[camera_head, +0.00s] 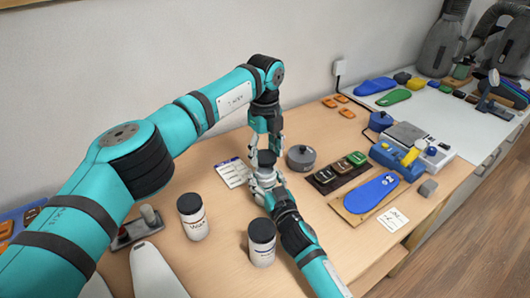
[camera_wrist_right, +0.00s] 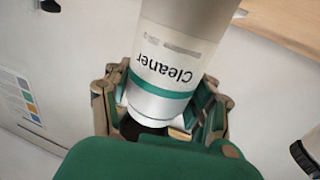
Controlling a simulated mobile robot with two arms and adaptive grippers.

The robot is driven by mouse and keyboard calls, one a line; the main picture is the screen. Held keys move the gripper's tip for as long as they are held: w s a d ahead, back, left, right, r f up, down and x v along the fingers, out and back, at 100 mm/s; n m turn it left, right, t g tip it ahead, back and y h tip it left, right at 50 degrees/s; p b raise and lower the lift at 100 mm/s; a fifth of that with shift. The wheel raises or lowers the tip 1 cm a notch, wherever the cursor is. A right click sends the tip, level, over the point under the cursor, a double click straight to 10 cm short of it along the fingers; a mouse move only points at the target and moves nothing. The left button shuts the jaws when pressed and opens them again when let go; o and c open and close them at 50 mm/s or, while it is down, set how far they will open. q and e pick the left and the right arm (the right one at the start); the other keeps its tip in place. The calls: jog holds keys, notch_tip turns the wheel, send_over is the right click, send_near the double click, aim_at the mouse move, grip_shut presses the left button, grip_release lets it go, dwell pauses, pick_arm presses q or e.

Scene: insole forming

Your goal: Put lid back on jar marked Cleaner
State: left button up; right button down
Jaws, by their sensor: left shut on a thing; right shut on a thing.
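The jar marked Cleaner (camera_wrist_right: 172,70) is white with a teal stripe, and its label reads upside down in the right wrist view. My right gripper (camera_head: 265,186) is shut around this jar, and its fingers hide much of it in the head view. A black lid (camera_head: 266,158) shows at the top of the jar. My left gripper (camera_head: 266,138) reaches down from above, shut on the lid. I cannot tell whether the lid is seated on the rim or just above it.
A lidded Wax jar (camera_head: 193,218) and another lidded jar (camera_head: 262,243) stand toward the front. A grey round pot (camera_head: 301,158) is close by on the right, with a dark tray (camera_head: 322,178) and a blue insole (camera_head: 372,193) beyond. A white card (camera_head: 232,173) lies left of the grippers.

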aim_at(265, 185)
pick_arm(q)
jog(key=shift+f, duration=0.55)
jog(key=shift+f, duration=0.1)
jog(key=shift+f, duration=0.8)
jog(key=shift+f, duration=0.55)
